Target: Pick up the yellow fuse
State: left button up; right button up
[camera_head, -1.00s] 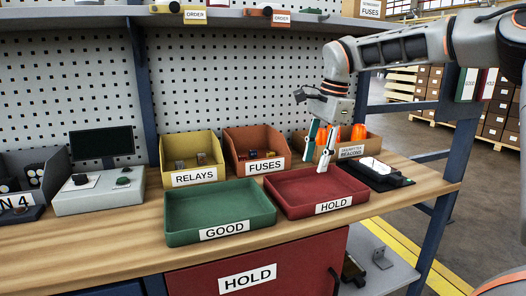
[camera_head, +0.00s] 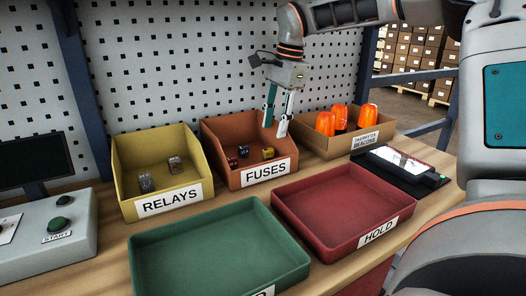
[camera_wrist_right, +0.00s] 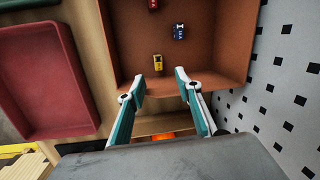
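The yellow fuse (camera_head: 267,153) lies in the orange-brown FUSES bin (camera_head: 234,181), near its right side. In the right wrist view the yellow fuse (camera_wrist_right: 159,63) sits just beyond the gap between the fingertips. My right gripper (camera_head: 276,128) is open and empty, pointing down above the right part of the bin. In the wrist view my right gripper (camera_wrist_right: 159,79) has its fingers spread, and they do not touch the fuse. A blue fuse (camera_head: 243,150) and a red fuse (camera_head: 232,162) lie to the left. My left gripper is not in view.
The yellow RELAYS bin (camera_head: 127,207) stands to the left and the BEACONS bin (camera_head: 321,148) with orange beacons to the right. The green tray (camera_head: 150,262) and red HOLD tray (camera_head: 341,246) lie in front. A pegboard (camera_head: 215,60) rises behind.

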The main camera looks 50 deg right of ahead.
aim_at(269, 149)
jog(key=f, duration=0.4)
jog(key=a+f+b, duration=0.1)
jog(key=f, duration=0.1)
jog(key=shift+w+f, duration=0.2)
jog(key=shift+w, duration=0.15)
jog(key=shift+w+a+f, duration=0.1)
jog(key=shift+w+f, duration=0.05)
jog(key=shift+f, duration=0.35)
jog(key=shift+r, duration=0.1)
grip_shut()
